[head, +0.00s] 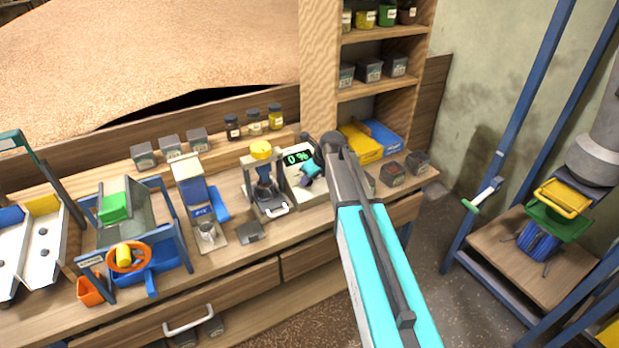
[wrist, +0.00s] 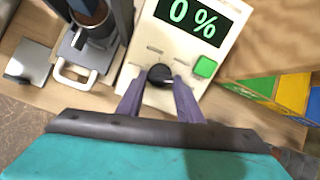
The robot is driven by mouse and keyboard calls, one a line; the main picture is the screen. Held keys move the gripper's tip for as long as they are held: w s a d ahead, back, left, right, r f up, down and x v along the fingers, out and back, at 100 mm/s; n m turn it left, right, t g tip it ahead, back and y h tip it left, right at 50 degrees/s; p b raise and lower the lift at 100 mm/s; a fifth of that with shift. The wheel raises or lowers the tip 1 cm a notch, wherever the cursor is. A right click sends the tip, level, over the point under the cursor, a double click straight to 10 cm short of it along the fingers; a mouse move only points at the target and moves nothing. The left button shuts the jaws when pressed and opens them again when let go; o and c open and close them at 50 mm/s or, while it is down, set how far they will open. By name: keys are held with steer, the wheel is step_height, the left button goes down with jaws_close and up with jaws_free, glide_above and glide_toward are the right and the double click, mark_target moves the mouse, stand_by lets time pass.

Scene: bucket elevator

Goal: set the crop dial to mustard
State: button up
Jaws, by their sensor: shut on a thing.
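The cream-coloured meter (wrist: 144,55) fills the upper middle of the wrist view and also shows on the bench in the head view (head: 290,185). Its dark screen (wrist: 188,17) reads 0 % in green. The black crop dial (wrist: 160,74) sits below the screen, with a green button (wrist: 205,67) to its right. My gripper (wrist: 160,84) is shut on the dial, one purple finger on each side. In the head view my gripper (head: 308,176) partly covers the meter's face. The small marks around the dial are too small to read, and I cannot tell which crop it points at.
A grey press-like device (head: 263,183) with a white handle stands left of the meter. Yellow (head: 360,146) and blue (head: 383,137) bins lie behind on the right. Small jars (head: 254,122) line the ledge behind. Dark lidded boxes (head: 391,174) stand to the right.

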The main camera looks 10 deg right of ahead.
steer(key=shift+s+d+f, duration=0.1)
steer(key=shift+s+f, duration=0.05)
steer(key=o, duration=1.1)
steer(key=shift+r, duration=0.2)
steer(key=shift+b+v, duration=1.7)
steer(key=shift+v, duration=5.1)
